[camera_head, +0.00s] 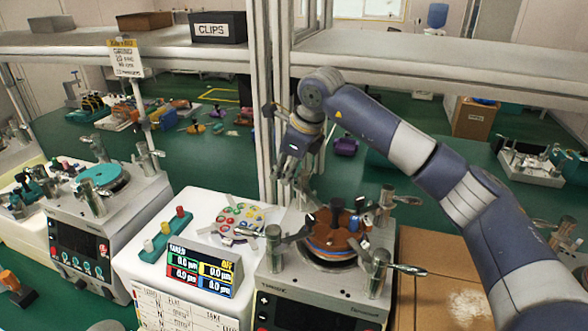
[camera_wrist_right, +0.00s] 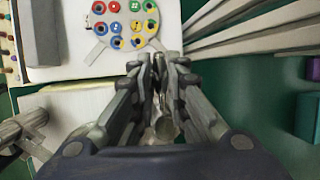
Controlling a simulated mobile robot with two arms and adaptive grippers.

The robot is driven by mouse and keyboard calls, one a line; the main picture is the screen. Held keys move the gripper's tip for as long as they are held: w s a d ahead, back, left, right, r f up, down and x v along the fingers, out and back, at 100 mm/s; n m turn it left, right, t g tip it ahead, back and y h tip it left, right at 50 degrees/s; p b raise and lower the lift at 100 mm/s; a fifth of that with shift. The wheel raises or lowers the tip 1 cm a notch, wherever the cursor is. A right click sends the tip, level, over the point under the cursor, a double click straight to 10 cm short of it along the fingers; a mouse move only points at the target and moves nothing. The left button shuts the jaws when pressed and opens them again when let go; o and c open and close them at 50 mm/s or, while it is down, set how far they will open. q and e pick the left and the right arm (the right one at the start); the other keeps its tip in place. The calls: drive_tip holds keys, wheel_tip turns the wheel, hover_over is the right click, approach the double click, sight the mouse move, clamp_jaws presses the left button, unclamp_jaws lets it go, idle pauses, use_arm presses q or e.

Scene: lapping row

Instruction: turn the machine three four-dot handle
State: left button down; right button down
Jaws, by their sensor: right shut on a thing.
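The lapping machine (camera_head: 270,290) stands at lower centre in the head view, with a brown round plate (camera_head: 322,235) on top. Metal posts with lever handles stand around the plate. They include a front-left post (camera_head: 273,248), a front-right post (camera_head: 378,276) and a back-right post (camera_head: 387,200). My right gripper (camera_head: 287,178) points down at the machine's back-left corner. In the right wrist view its fingers (camera_wrist_right: 160,75) are closed on a metal handle (camera_wrist_right: 163,128), which they partly hide. I cannot make out dot marks or the machine's number. My left gripper is out of view.
A white unit left of the machine carries a display (camera_head: 203,270), a teal peg block (camera_head: 165,236) and a round plate of coloured rings (camera_head: 240,217). A second machine (camera_head: 85,245) stands further left. A shelf upright (camera_head: 267,100) rises close beside my right gripper.

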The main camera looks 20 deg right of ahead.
drive_tip(key=shift+r, duration=0.1)
drive_tip(key=c, duration=1.6)
unclamp_jaws()
drive_tip(key=shift+w, duration=0.1)
drive_tip(key=v, duration=1.2)
drive_tip(key=shift+a, duration=0.1)
